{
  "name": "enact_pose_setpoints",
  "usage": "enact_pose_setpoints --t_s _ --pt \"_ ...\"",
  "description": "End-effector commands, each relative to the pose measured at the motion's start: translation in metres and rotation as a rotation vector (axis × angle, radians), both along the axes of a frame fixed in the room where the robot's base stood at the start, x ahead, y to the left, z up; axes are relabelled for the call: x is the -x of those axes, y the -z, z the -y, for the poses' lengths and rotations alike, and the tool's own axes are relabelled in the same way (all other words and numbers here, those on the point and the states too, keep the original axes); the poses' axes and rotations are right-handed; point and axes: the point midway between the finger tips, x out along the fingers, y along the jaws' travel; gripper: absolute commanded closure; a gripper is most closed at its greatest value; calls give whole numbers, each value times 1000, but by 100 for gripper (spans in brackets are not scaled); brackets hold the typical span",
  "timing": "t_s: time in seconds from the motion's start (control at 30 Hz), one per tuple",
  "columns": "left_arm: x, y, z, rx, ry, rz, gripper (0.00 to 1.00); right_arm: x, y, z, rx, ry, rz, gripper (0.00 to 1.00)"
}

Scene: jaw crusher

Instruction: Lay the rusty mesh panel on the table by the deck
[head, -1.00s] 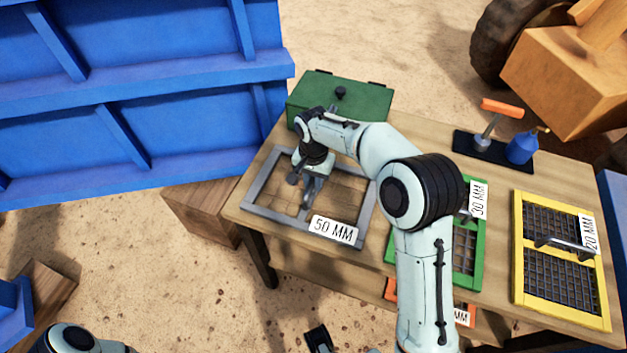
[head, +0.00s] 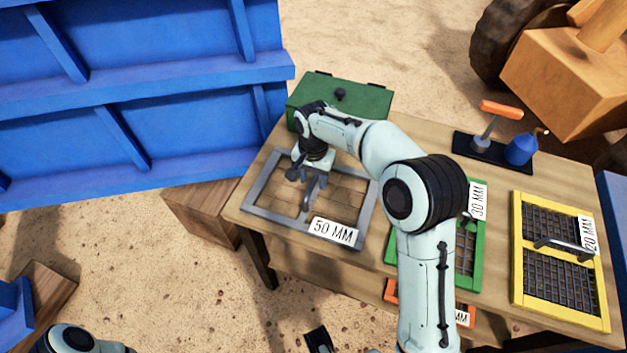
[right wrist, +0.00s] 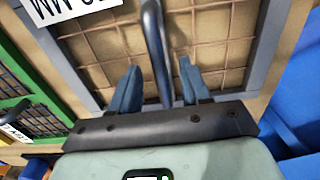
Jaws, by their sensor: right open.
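A grey-framed panel marked 50 MM (head: 257,213) lies flat at the left end of the table (head: 415,146). Its thin brown wires show in the right wrist view (right wrist: 215,52); it is the rustiest-looking mesh in sight. My right gripper (head: 308,200) is over this panel, pointing down. In the right wrist view its blue fingers (right wrist: 160,68) are apart, one on each side of the panel's grey bar handle (right wrist: 156,45). I cannot tell whether either finger touches it. My left gripper is not clearly seen.
A green-framed 30 MM panel (head: 476,250) and a yellow-framed 20 MM panel (head: 517,245) lie to the right. An orange-framed panel (head: 391,291) is on the lower shelf. A green box (head: 360,98), a dark tray (head: 463,150) and a blue bottle (head: 521,148) stand behind. A blue wall rises left.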

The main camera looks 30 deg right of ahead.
Motion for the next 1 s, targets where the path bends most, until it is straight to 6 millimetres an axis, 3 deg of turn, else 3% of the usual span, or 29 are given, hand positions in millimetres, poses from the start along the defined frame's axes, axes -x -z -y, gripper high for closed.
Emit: enact_pose_setpoints --t_s 0.2,0.43,0.6,1.0 --pt "0 -8 0 1 1 -4 57 -1 -51 0 -1 0 4 53" --pt "-2 -14 0 1 1 -2 57 0 -89 0 -1 -1 2 53" --pt "-2 -16 0 0 1 -1 57 0 -100 0 0 -1 0 53" --pt "-2 -15 0 1 1 -1 57 0 -100 0 0 0 -1 53"
